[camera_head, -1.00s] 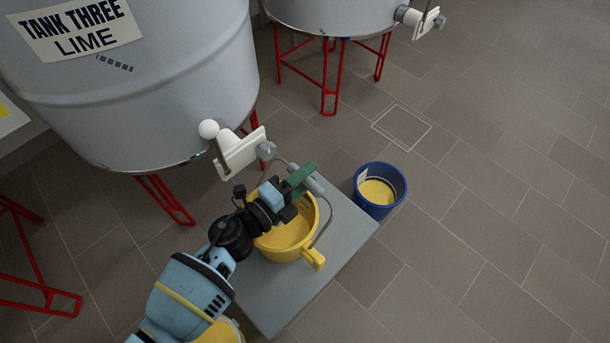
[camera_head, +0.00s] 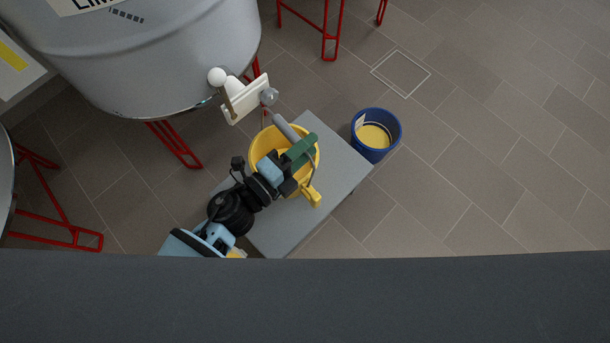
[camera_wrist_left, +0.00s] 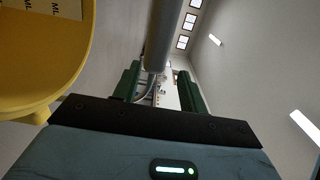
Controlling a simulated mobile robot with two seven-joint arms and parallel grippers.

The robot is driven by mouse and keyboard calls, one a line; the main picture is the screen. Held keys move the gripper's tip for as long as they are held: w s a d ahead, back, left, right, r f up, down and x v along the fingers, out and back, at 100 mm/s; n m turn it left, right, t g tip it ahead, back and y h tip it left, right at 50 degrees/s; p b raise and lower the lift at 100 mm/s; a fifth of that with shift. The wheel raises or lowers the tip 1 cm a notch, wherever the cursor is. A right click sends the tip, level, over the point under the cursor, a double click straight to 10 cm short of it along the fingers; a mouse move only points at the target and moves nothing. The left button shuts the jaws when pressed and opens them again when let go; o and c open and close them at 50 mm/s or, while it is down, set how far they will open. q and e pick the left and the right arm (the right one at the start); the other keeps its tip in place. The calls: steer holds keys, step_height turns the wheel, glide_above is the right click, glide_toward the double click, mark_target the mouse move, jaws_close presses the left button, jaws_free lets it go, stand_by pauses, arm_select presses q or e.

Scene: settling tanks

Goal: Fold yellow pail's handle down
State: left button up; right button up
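The yellow pail (camera_head: 256,151) stands on a grey platform in the head view, its inside partly hidden by my left arm. Its yellow side also shows in the wrist view (camera_wrist_left: 40,70). Its wire handle, with a grey tubular grip (camera_head: 284,126), stands raised over the pail. My left gripper (camera_head: 300,149), with green fingers, is above the pail, across the lower part of the grip. In the wrist view the grip (camera_wrist_left: 163,35) runs between the two spread fingers (camera_wrist_left: 158,90), with a small gap showing on the right. My right gripper is not in view.
The grey platform (camera_head: 340,183) has bare space to the right of the pail. A blue bucket (camera_head: 369,151) is on the floor beside it. The tank (camera_head: 150,60) and its white outlet valve (camera_head: 245,101) are close behind. A wide dark band covers the bottom.

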arm_select(q)
steer(key=s+p, duration=0.1)
steer(key=s, duration=0.6)
steer(key=shift+r, duration=0.3)
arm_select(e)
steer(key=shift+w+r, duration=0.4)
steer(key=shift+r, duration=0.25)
arm_select(q)
steer(key=shift+w, duration=0.1)
